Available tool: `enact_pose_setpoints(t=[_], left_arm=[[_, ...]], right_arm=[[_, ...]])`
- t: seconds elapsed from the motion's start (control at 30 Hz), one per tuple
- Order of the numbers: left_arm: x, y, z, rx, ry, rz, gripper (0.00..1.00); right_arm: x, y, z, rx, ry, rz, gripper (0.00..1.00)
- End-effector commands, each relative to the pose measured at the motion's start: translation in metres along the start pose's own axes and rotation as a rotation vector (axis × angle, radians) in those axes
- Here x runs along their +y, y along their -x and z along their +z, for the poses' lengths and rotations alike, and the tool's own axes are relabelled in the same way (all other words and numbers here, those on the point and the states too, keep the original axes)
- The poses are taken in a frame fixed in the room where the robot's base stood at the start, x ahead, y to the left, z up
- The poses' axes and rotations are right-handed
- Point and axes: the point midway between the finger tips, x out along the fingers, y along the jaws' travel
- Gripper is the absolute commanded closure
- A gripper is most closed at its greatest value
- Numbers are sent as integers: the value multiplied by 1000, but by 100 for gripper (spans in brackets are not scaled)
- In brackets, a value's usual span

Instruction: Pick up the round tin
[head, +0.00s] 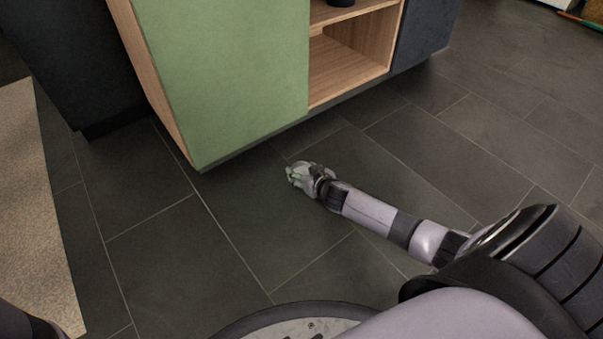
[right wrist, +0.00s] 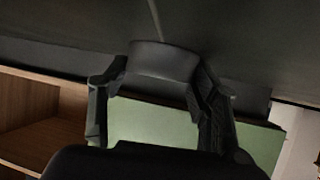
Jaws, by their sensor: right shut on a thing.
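The round tin (right wrist: 163,61) is a dark grey, short cylinder in the right wrist view, held between the fingertips of my right gripper (right wrist: 160,80). The two black fingers reach it from either side, and the gripper is shut on it. In the head view my right gripper (head: 299,174) is low in front of the green cabinet, over the dark floor. The tin cannot be made out clearly there. My left gripper is not in view.
A cabinet with a green panel (head: 230,75) and open wooden shelves (head: 345,70) stands just beyond the gripper. A beige rug (head: 35,200) lies at the left. The dark tiled floor (head: 490,130) is clear to the right.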

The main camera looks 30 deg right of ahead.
Motion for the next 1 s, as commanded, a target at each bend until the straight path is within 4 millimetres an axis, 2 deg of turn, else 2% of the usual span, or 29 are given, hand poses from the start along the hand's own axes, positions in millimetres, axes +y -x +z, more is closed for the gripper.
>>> enact_pose_setpoints(t=[0.23,0.63,0.87,1.0], left_arm=[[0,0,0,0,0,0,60],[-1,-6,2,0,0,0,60],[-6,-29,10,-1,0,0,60],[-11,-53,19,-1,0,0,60]], right_arm=[[0,0,0,0,0,0,71],[0,4,-7,0,0,0,71],[0,18,-32,0,0,0,71],[0,33,-60,2,-1,-1,71]])
